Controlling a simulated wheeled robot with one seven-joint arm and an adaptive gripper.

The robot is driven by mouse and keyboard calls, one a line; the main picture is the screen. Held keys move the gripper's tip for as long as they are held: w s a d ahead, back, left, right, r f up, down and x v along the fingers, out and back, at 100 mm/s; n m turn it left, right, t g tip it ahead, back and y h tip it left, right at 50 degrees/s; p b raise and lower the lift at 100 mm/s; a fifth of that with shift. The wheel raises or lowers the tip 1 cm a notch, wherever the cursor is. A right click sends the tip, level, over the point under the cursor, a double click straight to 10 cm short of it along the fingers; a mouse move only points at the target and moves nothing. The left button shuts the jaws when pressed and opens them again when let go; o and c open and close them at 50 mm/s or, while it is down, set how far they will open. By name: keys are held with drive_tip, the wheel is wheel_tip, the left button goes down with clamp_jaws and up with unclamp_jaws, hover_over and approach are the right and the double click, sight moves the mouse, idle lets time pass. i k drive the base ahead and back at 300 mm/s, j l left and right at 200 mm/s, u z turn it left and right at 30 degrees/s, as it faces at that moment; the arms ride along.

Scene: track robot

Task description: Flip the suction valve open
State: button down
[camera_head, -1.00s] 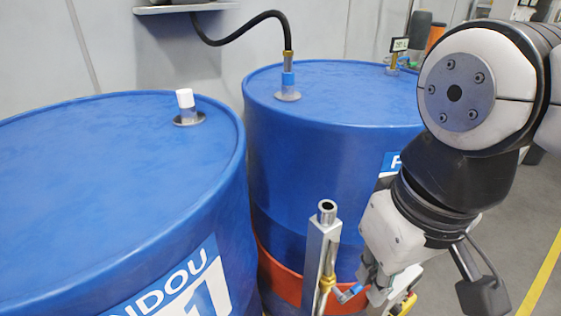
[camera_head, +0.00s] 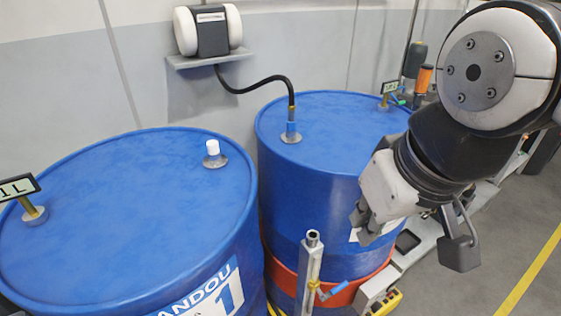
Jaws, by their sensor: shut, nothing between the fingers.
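A small valve with a brass body (camera_head: 318,294) and a blue lever (camera_head: 334,290) sits on the side of an upright metal post (camera_head: 309,268), low in front of the right drum. The lever points to the right and slightly up. I cannot tell from a label whether this is the suction valve. My gripper (camera_head: 360,228) is shut and empty. It is above and to the right of the lever, apart from it, in front of the right drum's side. Its fingertips are small and partly hidden by my wrist.
Two blue drums, one at left (camera_head: 110,215) and one at right (camera_head: 330,130), stand side by side. A black hose (camera_head: 262,84) runs from a pump (camera_head: 208,30) on a wall shelf (camera_head: 205,60) to the right drum. A tag (camera_head: 18,187) stands on the left drum. Floor is clear at right.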

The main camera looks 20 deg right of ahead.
sight(342, 285)
drive_tip(key=i+l, duration=0.1)
drive_tip(key=l, duration=0.4)
drive_tip(key=i+l, duration=0.15)
drive_tip(key=l, duration=0.35)
drive_tip(key=i+l, duration=0.1)
drive_tip(key=l, duration=0.45)
drive_tip(key=i+l, duration=0.1)
drive_tip(key=l, duration=0.4)
drive_tip(key=i+l, duration=0.1)
drive_tip(key=l, duration=0.4)
drive_tip(key=i+l, duration=0.15)
drive_tip(key=l, duration=0.35)
drive_tip(key=i+l, duration=0.1)
drive_tip(key=l, duration=0.4)
drive_tip(key=i+l, duration=0.1)
drive_tip(key=l, duration=0.4)
drive_tip(key=u, duration=1.75)
